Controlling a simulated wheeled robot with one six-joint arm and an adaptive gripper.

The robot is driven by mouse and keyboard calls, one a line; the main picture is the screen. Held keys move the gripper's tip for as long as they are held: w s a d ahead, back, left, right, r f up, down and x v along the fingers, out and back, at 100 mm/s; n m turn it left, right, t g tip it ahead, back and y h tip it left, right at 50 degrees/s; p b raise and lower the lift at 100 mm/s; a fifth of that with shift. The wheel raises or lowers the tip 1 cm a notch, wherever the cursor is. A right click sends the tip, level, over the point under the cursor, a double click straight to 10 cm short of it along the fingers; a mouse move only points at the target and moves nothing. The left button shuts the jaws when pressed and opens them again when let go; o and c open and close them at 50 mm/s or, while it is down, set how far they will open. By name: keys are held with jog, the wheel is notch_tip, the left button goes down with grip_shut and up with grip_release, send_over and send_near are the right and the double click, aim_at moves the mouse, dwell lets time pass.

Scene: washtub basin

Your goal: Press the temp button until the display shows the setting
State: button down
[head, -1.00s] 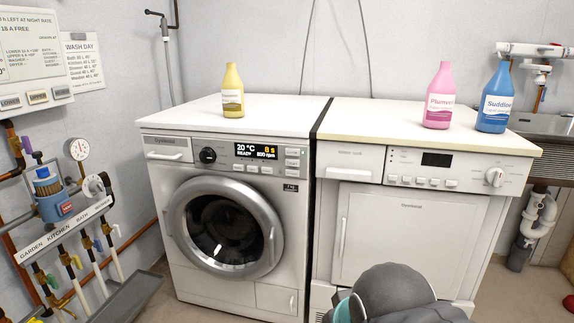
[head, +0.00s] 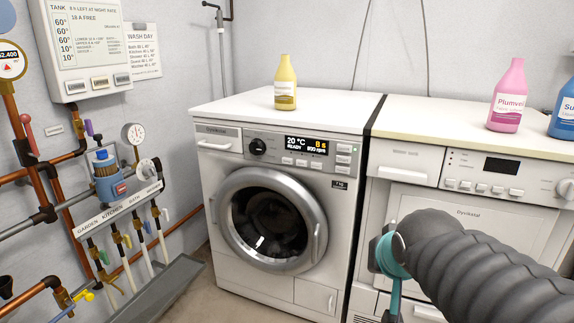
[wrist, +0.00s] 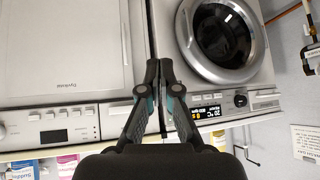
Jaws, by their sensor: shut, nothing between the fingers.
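The wrist view shows the machine upside down, with the display (wrist: 208,113) and buttons (wrist: 206,97) right of my fingers. My gripper (wrist: 159,68) is shut and empty, appearing in front of the gap between the two machines. In the head view its fingertips cannot be made out.
A second white appliance (head: 415,200) with a dark display stands at the right. A yellow bottle (head: 285,82) stands on the washer; pink (head: 508,95) and blue (head: 566,110) bottles stand on the right worktop. Pipes and valves (head: 110,185) line the left wall. Some floor shows in front.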

aim_at(288, 161)
jog(key=w+a+r+t+y, duration=0.1)
jog(key=w+a, duration=0.2)
jog(key=w, duration=0.3)
jog(key=w+a+r+m+t+b, duration=0.1)
jog(key=w+a, duration=0.1)
jog(key=w, duration=0.4)
jog(key=w+a+r+t+y, duration=0.1)
jog(key=w+a, duration=0.2)
jog(key=w, duration=0.2)
jog(key=w+a+f+t+y+b, duration=0.1)
jog(key=w+a+t+y, duration=0.2)
jog(key=w+a, duration=1)
jog(key=shift+w+a+f+y, duration=0.25)
jog(key=shift+a+y, duration=0.5)
jog(key=shift+y, duration=0.25)
jog(key=shift+r, duration=0.1)
jog(key=shift+w+d+p, duration=0.5)
jog(key=shift+w+p, duration=0.55)
jog(key=shift+w, duration=0.35)
jog(key=shift+w+d+p, duration=0.55)
jog(key=shift+w+p, duration=0.45)
jog(key=shift+w, duration=0.35)
jog(key=shift+w+d+p, duration=0.5)
jog(key=shift+w+p, duration=0.55)
jog(key=shift+w, duration=0.35)
jog(key=shift+w, duration=0.1)
